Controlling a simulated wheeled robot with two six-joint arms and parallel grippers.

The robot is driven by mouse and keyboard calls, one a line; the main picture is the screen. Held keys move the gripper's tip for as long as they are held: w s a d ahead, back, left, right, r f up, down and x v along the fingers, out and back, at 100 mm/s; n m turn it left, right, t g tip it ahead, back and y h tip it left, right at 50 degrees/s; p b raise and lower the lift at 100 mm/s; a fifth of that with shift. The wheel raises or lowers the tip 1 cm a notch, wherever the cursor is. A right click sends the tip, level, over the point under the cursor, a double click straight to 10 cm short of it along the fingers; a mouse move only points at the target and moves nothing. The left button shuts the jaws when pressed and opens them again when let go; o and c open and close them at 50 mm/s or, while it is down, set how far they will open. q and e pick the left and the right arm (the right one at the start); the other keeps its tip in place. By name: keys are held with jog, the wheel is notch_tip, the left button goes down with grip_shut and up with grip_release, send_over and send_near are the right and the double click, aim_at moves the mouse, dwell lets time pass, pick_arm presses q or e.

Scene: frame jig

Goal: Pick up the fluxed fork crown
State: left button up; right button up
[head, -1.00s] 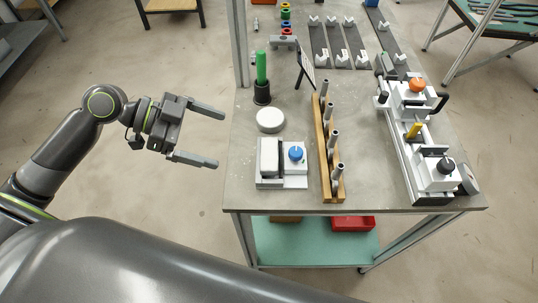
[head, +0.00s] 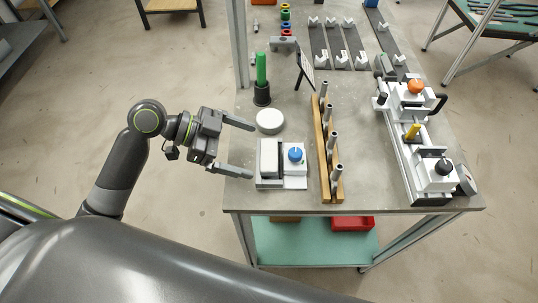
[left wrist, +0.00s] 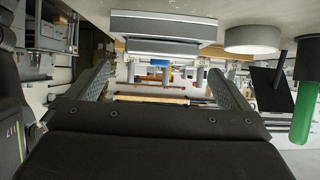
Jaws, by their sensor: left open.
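I cannot tell for certain which piece is the fluxed fork crown. A small grey metal piece with a hole or boss (head: 283,43) lies at the far left of the bench. My left gripper (head: 251,150) is open and empty at the bench's left edge, its fingers pointing right toward the white fixture with a blue knob (head: 295,155). In the left wrist view my open jaws (left wrist: 160,78) have nothing between their tips, and a pale block of the fixture (left wrist: 165,25) shows beyond them. My right gripper is not in view.
A white round tin (head: 270,121) and a green stick in a dark cup (head: 262,80) stand behind the fixture. A wooden rack with several metal tubes (head: 325,150) is to its right. A long clamp jig (head: 405,150) lies farther right. A dark panel (head: 306,68) stands upright.

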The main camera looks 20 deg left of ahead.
aim_at(269, 154)
pick_arm(q)
jog(key=p+x, duration=0.1)
jog(key=x, duration=0.2)
jog(key=shift+w+d, duration=0.15)
jog(key=shift+x, duration=0.85)
jog(key=shift+f, duration=0.1)
jog(key=c, duration=1)
